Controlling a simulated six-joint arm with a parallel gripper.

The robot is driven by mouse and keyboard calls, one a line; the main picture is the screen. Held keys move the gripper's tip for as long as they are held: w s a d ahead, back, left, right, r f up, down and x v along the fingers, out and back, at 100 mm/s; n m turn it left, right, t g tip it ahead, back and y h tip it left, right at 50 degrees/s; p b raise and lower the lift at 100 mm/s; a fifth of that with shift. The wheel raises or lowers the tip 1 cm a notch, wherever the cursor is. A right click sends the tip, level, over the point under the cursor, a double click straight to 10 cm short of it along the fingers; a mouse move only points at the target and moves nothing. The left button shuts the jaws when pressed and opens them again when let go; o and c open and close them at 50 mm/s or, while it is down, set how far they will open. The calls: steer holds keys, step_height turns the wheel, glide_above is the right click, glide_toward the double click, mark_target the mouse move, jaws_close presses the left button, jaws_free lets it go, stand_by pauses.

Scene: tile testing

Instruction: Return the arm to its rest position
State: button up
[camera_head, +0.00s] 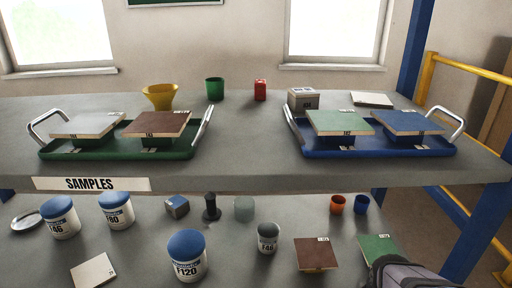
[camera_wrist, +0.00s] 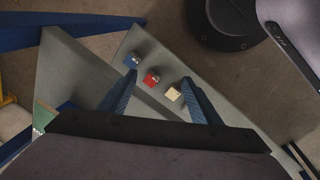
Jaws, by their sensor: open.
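My gripper (camera_wrist: 159,77) shows in the wrist view with its two blue fingers spread apart and nothing held between them. In the head view only a dark part of my arm (camera_head: 408,273) shows at the lower right corner; the fingers are not seen there.
A grey upper shelf holds a green tray (camera_head: 190,153) and a blue tray (camera_head: 300,140), each with two tiles on blocks. Below are jars, cups and tiles; a green tile (camera_head: 376,247) lies close to my arm. A yellow railing (camera_head: 470,68) stands right.

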steer(key=s+a+f+m+g+y+b, duration=0.15)
steer(key=a+f+m, duration=0.35)
steer(key=a, duration=0.5)
step_height(320, 180, up, 52)
steer(key=p, duration=5.2)
steer(key=shift+s+a+m, duration=0.2)
steer(key=shift+m, duration=0.2)
